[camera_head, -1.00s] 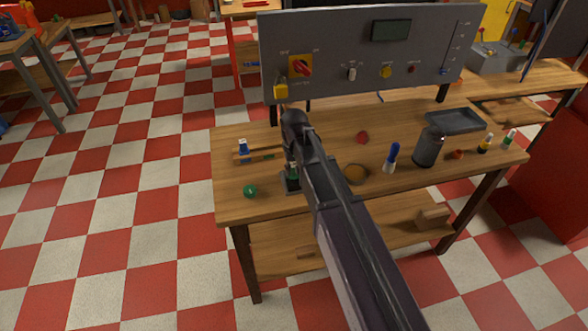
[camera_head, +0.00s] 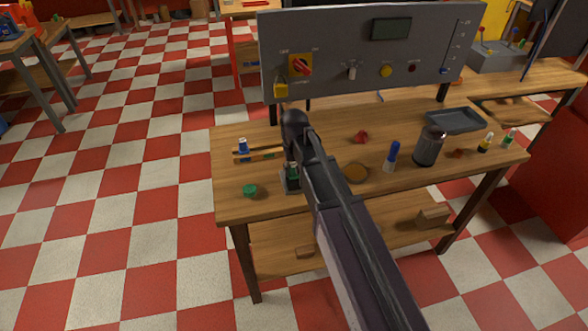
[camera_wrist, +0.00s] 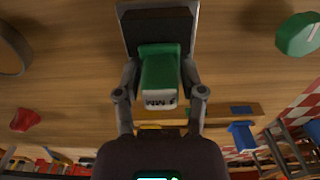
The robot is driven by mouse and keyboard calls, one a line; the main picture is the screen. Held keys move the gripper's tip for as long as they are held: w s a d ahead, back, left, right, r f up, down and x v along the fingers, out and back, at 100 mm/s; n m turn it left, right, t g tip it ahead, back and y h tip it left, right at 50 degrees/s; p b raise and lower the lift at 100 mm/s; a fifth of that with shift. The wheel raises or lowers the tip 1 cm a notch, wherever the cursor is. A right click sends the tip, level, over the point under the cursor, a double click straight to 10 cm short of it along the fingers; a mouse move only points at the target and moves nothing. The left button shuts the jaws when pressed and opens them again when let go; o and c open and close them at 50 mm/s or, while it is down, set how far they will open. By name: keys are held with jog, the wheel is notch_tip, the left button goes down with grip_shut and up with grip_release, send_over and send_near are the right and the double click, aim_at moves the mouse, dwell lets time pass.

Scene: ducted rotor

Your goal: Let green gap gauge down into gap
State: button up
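The green gap gauge (camera_wrist: 160,68) is between my gripper's fingers (camera_wrist: 161,80) in the wrist view, its white marked end facing the camera. The fingers lie close along both its sides, and my gripper looks shut on it. A grey block with a dark face (camera_wrist: 158,20) is just beyond the gauge's far end. In the head view the grey block (camera_head: 290,185) stands near the table's front edge, with the green gauge (camera_head: 293,172) just above or in it. My arm hides much of this spot. I cannot tell how deep the gauge sits in the gap.
A wooden rack (camera_head: 258,155) with a blue-topped gauge (camera_head: 242,145) stands behind left. A green round piece (camera_head: 250,190) lies at the left front. Right of my arm are a red piece (camera_head: 361,137), a blue-and-white bottle (camera_head: 391,156), a dark canister (camera_head: 428,147) and a tray (camera_head: 455,120). A grey control panel (camera_head: 370,50) stands behind.

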jog(key=shift+o, duration=0.5)
jog(key=shift+r, duration=0.15)
notch_tip(320, 180, up, 9)
jog(key=p, duration=0.9)
dwell(0.5)
jog(key=s+d+m, duration=0.1)
jog(key=s+d, duration=0.5)
jog(key=d, duration=0.3)
jog(key=s+d+m, duration=0.2)
jog(key=s+d, duration=0.5)
jog(key=d, duration=0.3)
jog(key=shift+s+d, duration=0.15)
jog(key=shift+d, duration=0.1)
